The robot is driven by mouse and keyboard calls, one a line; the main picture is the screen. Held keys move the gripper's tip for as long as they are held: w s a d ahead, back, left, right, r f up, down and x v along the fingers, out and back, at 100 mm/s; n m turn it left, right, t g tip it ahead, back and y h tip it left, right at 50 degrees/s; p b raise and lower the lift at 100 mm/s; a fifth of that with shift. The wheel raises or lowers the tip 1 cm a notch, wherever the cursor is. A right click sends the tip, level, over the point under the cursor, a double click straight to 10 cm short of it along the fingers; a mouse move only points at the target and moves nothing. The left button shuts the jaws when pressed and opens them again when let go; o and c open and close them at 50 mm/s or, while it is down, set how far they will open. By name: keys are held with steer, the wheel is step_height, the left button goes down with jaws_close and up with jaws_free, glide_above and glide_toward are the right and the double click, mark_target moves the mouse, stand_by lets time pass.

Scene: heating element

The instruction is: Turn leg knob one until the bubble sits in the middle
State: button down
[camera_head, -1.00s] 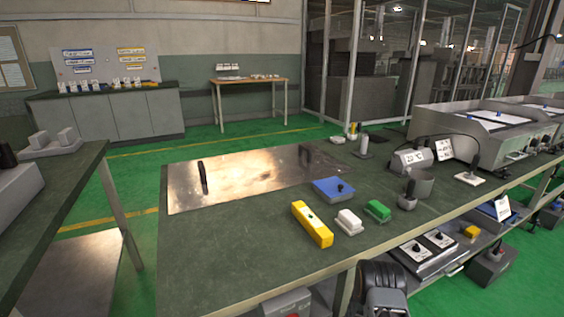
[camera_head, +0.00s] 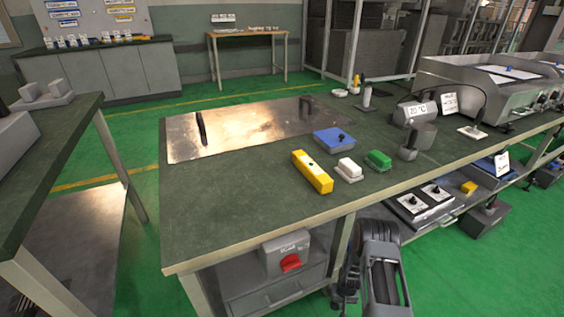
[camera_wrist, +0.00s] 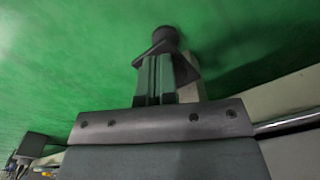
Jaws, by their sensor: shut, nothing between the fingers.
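The yellow spirit level (camera_head: 312,172) lies on the green bench top (camera_head: 235,205) near its front edge. Its vial is a small dark spot, and the bubble is too small to make out. My gripper (camera_wrist: 156,66) is shut and empty in the wrist view, over the green floor. A dark round knob-like part (camera_wrist: 165,38) shows just past the fingertips; it looks like a leg knob, but I cannot tell which one. A pale post, perhaps a bench leg, is partly hidden behind the fingers. I cannot tell whether the fingers touch the knob. My arm shows low in the head view.
A box with a red switch (camera_head: 290,262) sits under the bench front. A metal plate (camera_head: 245,128), blue block (camera_head: 334,141), white block (camera_head: 349,169) and green block (camera_head: 378,160) are on top. A lower shelf with black-knobbed panels (camera_head: 425,201) is at right. Green floor lies in front.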

steer(key=shift+f+b, duration=0.55)
steer(key=shift+b, duration=0.1)
stand_by(0.7)
steer(key=shift+w+a+b, duration=0.1)
steer(key=shift+a+b, duration=0.25)
steer(key=shift+b, duration=0.25)
stand_by(0.5)
steer(key=shift+s+f, duration=0.1)
steer(key=shift+s, duration=0.4)
step_height(320, 180, up, 6)
steer(key=p, duration=0.5)
